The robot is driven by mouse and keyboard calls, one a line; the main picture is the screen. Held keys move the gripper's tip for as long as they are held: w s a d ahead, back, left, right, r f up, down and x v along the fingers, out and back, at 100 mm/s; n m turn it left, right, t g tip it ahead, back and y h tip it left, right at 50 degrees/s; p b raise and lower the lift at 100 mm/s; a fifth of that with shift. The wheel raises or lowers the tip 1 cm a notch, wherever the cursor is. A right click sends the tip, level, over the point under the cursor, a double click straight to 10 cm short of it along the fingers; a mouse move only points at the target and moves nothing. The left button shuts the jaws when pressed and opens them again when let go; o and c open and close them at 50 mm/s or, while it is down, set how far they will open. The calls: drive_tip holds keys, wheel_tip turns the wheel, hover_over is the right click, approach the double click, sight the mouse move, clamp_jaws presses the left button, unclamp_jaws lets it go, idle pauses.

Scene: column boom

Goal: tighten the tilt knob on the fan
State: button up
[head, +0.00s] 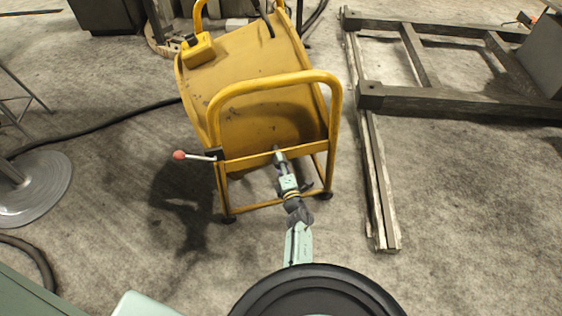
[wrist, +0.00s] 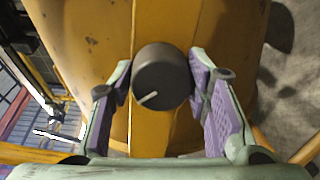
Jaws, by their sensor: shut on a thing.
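The yellow drum fan (head: 255,75) stands in its yellow tube frame, in the upper middle of the head view. In the wrist view, the tilt knob (wrist: 161,76) is a round dark grey knob with a pale pointer line aimed at its lower left. It stands out from a yellow part of the fan (wrist: 185,20). My gripper (wrist: 160,84) is shut on the knob, with one purple-padded finger on each side. In the head view my arm reaches to the frame's near side, and the knob cannot be made out there.
A lever with a red ball end (head: 179,155) sticks out left of the frame. A yellow box (head: 197,49) sits on the fan's upper left. A dark cable (head: 100,125) runs over the floor at left. Timber beams (head: 380,190) lie at right. The floor in front is mostly clear.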

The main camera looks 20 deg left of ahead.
drive_tip(key=m+p, duration=0.1)
drive_tip(key=m, duration=0.2)
drive_tip(key=shift+r+m, duration=0.1)
drive_tip(key=shift+m, duration=0.2)
drive_tip(key=shift+m+p, duration=0.8)
drive_tip(key=shift+m, duration=1.3)
drive_tip(key=shift+y, duration=0.3)
drive_tip(key=o, duration=1.2)
drive_tip(key=shift+c, duration=0.2)
drive_tip(key=v, duration=1.2)
